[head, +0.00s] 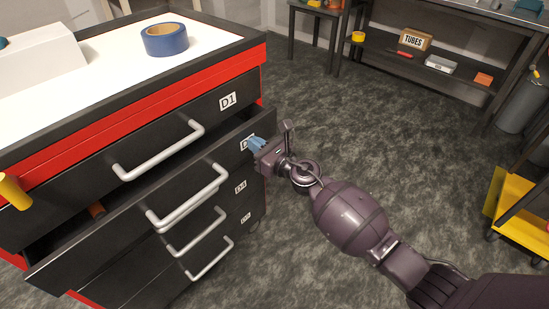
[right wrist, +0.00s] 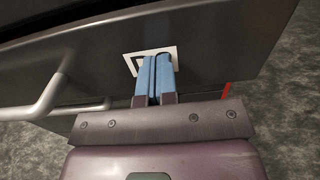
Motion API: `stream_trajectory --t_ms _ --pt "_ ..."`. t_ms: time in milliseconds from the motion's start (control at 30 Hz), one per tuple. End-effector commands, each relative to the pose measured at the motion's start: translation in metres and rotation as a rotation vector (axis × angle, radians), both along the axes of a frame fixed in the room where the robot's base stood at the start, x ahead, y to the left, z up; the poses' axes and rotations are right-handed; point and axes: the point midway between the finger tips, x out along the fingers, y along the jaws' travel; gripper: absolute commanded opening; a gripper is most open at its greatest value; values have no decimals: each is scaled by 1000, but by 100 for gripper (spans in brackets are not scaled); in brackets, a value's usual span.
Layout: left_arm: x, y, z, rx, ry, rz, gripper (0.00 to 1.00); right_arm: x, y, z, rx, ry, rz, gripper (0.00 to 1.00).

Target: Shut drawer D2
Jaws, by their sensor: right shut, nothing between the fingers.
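The open drawer (head: 95,238) is the second one down in the black and red cabinet, pulled out past the drawers around it. Its white label (head: 245,141) is mostly covered by my right gripper (head: 256,145), so its number cannot be read. The drawer has a silver bar handle (head: 190,195). In the right wrist view my right gripper (right wrist: 154,75) is shut and empty. Its blue fingertips lie over the label on the drawer front (right wrist: 215,50), at or very near the surface, right of the handle (right wrist: 50,95). My left gripper is not in view.
Drawer D1 (head: 150,135) above is shut. A blue tape roll (head: 164,39) and a white box (head: 38,65) sit on the cabinet top. A small orange-brown item (head: 96,210) lies inside the open drawer. The floor (head: 340,120) right of the cabinet is clear.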

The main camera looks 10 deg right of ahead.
Motion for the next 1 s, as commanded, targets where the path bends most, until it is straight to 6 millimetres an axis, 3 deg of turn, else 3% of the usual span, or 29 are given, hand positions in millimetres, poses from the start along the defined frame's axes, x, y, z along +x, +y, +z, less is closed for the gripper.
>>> stream_trajectory --t_ms 200,400,1000 --pt "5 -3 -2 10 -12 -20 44 32 24 -5 0 5 0 0" --pt "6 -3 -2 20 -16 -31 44 47 35 -4 1 4 0 0" --pt "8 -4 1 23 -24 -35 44 55 39 4 3 -5 -3 0"
